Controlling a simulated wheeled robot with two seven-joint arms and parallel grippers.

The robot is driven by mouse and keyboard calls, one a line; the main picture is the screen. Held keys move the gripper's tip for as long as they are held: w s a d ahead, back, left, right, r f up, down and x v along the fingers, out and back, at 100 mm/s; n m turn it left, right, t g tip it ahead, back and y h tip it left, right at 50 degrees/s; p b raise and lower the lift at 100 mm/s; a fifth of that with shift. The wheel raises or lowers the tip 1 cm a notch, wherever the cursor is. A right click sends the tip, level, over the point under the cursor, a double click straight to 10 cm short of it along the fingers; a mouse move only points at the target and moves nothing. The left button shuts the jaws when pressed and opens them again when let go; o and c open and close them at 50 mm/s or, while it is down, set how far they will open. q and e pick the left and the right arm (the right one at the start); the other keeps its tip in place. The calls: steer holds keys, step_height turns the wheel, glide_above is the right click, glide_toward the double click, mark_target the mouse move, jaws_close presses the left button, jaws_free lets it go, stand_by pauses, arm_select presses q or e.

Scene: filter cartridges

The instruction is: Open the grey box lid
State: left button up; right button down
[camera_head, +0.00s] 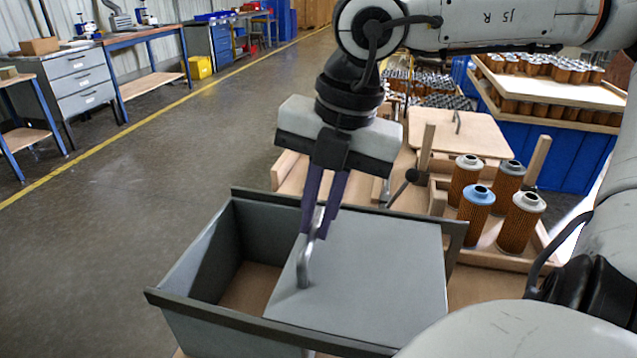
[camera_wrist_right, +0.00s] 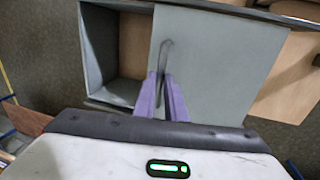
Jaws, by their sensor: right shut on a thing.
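The grey box (camera_head: 190,261) stands at the front centre of the head view. Its grey lid (camera_head: 375,270) lies over the right part, and the left part of the box is uncovered, with a bare brown floor showing. A bent metal handle (camera_head: 304,266) stands on the lid near its left edge. My right gripper (camera_head: 316,230) has its purple fingers shut on the upper end of this handle. In the right wrist view the fingers (camera_wrist_right: 162,90) meet at the handle (camera_wrist_right: 165,58), over the lid (camera_wrist_right: 215,70). My left gripper is not in view.
A wooden tray with several filter cartridges (camera_head: 478,200) stands right of the box. Behind it lies a wooden lid (camera_head: 462,133) with a handle. Blue crates (camera_head: 560,150) of cartridges stand at the back right. The floor (camera_head: 120,240) on the left is clear.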

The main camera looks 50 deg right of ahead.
steer(key=c, duration=1.8)
jaws_free()
steer(key=r, duration=0.3)
steer(key=s+r, duration=0.1)
steer(key=r, duration=0.2)
steer(key=d+r+p, duration=0.1)
steer(key=r, duration=0.3)
steer(key=shift+s+r, duration=0.1)
steer(key=shift+s, duration=0.3)
